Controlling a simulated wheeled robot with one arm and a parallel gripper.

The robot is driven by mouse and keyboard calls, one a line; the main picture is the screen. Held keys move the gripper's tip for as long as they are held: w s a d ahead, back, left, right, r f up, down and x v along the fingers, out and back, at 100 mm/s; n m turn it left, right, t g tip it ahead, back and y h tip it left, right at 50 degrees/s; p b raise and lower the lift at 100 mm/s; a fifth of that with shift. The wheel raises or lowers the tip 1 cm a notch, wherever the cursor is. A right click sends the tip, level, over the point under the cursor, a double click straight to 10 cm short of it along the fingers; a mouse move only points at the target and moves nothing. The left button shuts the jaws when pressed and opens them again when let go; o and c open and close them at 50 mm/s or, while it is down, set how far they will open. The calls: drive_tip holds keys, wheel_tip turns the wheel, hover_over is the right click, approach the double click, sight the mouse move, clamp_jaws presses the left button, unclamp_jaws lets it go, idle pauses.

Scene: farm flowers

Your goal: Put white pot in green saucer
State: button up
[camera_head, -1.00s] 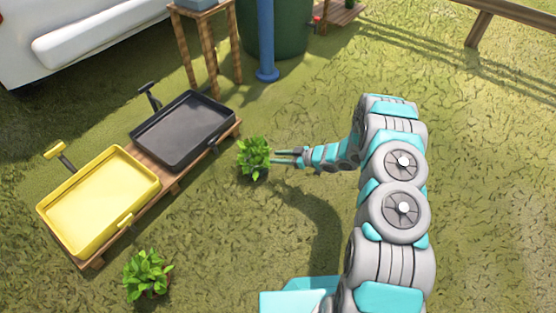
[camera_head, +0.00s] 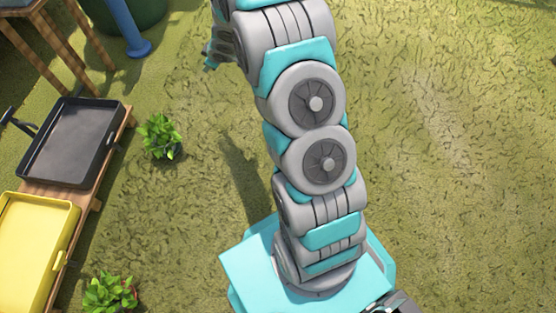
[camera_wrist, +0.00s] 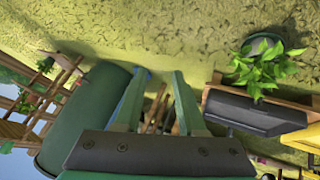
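I cannot make out a white pot or a green saucer for certain. One leafy plant (camera_head: 160,135) stands on the grass right of the black tray, its pot a dark shape mostly under the leaves. A plant also shows in the wrist view (camera_wrist: 258,70), with a greyish rounded pot (camera_wrist: 262,42) behind its leaves. A second plant (camera_head: 108,292) is at the lower left, its pot mostly hidden. My gripper is at the upper left of my arm in the head view, mostly hidden. In the wrist view my gripper (camera_wrist: 160,74) has its fingers apart with nothing between them.
A black tray (camera_head: 70,140) and a yellow tray (camera_head: 32,245) lie on a low wooden bench (camera_head: 103,180) at the left. A green barrel (camera_wrist: 85,110), a blue post (camera_head: 128,30) and a wooden stand (camera_head: 62,55) are behind. Grass at the right is clear.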

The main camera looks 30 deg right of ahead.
drive_tip(key=s+d+r+m+g+h, duration=0.2)
drive_tip(key=s+d+r+m, duration=0.1)
drive_tip(key=s+r, duration=0.55)
drive_tip(key=s+d+r+m+g+h, duration=0.2)
drive_tip(key=s+r, duration=0.4)
drive_tip(key=s, duration=0.5)
drive_tip(key=s+a+r+m+g+y, duration=0.1)
drive_tip(key=s+a+g, duration=0.1)
drive_tip(key=s, duration=0.9)
drive_tip(key=s+a+r+m+g+y, duration=0.1)
drive_tip(key=s+a, duration=0.4)
drive_tip(key=s, duration=0.6)
drive_tip(key=s+a+r+m+g, duration=0.1)
drive_tip(key=s+a+r+g, duration=0.1)
drive_tip(key=s, duration=0.9)
drive_tip(key=shift+s+a+r+g+y, duration=0.15)
drive_tip(key=shift+a+r+g+y, duration=0.3)
drive_tip(key=shift+a, duration=0.25)
drive_tip(key=shift+r, duration=0.1)
wheel_tip(320, 180, up, 7)
drive_tip(key=p, duration=0.7)
